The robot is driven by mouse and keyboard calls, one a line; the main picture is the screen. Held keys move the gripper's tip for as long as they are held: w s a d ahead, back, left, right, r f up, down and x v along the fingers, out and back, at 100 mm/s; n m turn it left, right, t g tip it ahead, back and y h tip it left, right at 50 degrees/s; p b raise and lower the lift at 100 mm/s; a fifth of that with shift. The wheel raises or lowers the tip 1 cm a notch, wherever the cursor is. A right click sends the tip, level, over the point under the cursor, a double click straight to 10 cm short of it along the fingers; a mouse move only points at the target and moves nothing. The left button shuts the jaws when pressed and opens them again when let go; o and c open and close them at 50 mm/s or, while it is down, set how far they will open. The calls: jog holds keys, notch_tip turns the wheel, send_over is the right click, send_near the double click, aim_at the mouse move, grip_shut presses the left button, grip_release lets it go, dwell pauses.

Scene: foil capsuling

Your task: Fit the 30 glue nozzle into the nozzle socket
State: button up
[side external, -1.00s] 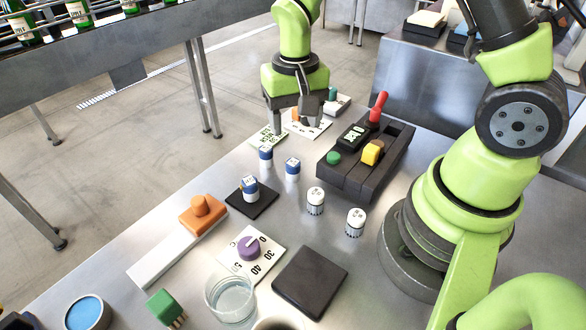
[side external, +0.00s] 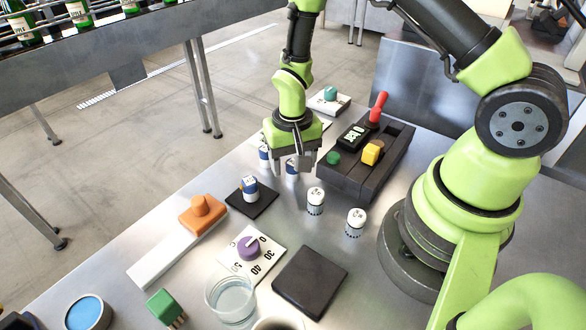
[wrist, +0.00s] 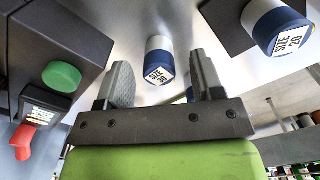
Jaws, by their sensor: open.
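The 30 glue nozzle (wrist: 158,60), white with a blue band and marked SIZE 30, stands between my open fingers in the wrist view. In the side view this nozzle (side external: 292,167) is partly covered by my gripper (side external: 293,169). My gripper in the wrist view (wrist: 160,72) is open and holds nothing. A SIZE 20 nozzle (wrist: 278,25) stands on a small dark square pad (side external: 265,204); it also shows in the side view (side external: 250,190). I cannot tell whether this pad is the nozzle socket. Another blue-banded nozzle (side external: 264,154) stands just left of my gripper.
A dark control block (side external: 345,180) with a green button, yellow knob and red lever is right of my gripper. Two white cylinders (side external: 315,200) (side external: 355,222) stand nearby. A purple dial plate (side external: 262,268), orange-handled tool (side external: 202,212), larger dark pad (side external: 309,283) and glass (side external: 230,300) lie nearer.

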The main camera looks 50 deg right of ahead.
aim_at(293, 161)
jog(key=c, duration=1)
jog(key=shift+r, duration=0.15)
notch_tip(293, 161, up, 9)
jog(key=shift+r, duration=0.1)
jog(key=s+d+r+m, duration=0.2)
jog(key=s+d+m, duration=0.4)
jog(key=d+m, duration=0.45)
jog(key=s+d+r+m, duration=0.2)
jog(key=s+d+m, duration=0.4)
jog(key=d+m, duration=0.5)
jog(key=shift+m, duration=0.45)
jog(key=f, duration=0.2)
jog(key=a+f, duration=0.1)
jog(key=f, duration=0.2)
jog(key=shift+s+f, duration=0.2)
jog(key=shift+f, duration=2.4)
